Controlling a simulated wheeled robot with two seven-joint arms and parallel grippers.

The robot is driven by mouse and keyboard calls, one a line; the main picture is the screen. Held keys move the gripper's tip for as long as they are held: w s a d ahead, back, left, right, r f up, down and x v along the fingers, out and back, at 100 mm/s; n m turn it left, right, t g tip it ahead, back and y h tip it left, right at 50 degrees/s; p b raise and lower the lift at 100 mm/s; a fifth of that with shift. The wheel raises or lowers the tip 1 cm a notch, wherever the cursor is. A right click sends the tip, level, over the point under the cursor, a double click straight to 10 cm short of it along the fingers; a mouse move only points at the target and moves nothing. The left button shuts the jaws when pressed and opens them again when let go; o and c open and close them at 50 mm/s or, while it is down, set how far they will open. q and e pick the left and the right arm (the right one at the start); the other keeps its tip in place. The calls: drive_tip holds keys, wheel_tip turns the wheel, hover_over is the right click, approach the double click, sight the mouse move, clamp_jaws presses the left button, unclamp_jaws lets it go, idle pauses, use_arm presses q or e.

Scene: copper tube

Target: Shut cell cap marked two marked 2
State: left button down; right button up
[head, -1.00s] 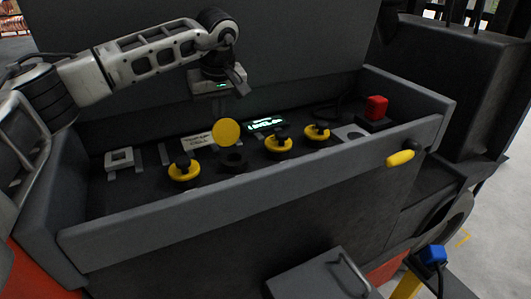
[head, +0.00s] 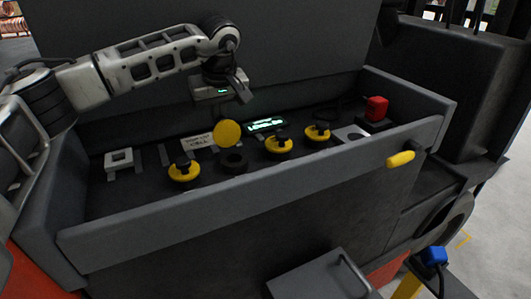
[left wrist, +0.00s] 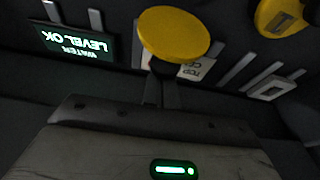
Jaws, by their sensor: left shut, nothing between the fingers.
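An open yellow cap (head: 227,133), second from the left in the row, stands tilted up as a round disc behind its dark round opening (head: 234,161). I cannot read a number on it. My right gripper is out of view.
Three other yellow caps lie flat: one at left (head: 185,172), two at right (head: 278,146) (head: 317,133). A raised grey front wall (head: 250,203) borders the recess.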

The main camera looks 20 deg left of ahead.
use_arm(q)
drive_tip(key=shift+s+d+f, duration=0.1)
drive_tip(key=shift+s+d, duration=1.3)
drive_tip(key=shift+d, duration=0.2)
drive_tip(key=shift+s+d+f, duration=0.1)
drive_tip(key=shift+s+d, duration=1.25)
drive_tip(key=shift+d, duration=0.25)
drive_tip(key=shift+s+d+f, duration=0.1)
drive_tip(key=shift+s+d, duration=0.05)
drive_tip(key=shift+d, duration=0.1)
drive_tip(key=shift+s+d+f, duration=0.1)
drive_tip(key=shift+d+f, duration=0.05)
drive_tip(key=shift+r, duration=0.4)
drive_tip(key=v, duration=0.1)
drive_tip(key=p+v, duration=0.2)
drive_tip(key=shift+a+r, duration=0.25)
drive_tip(key=shift+r, duration=0.05)
wheel_tip(320, 180, up, 4)
drive_tip(key=p, duration=0.4)
hover_over(231, 153)
drive_tip(key=s+d, duration=0.2)
drive_tip(key=shift+w+r+b, duration=0.15)
drive_tip(key=shift+w+b, duration=0.05)
drive_tip(key=shift+b, duration=0.1)
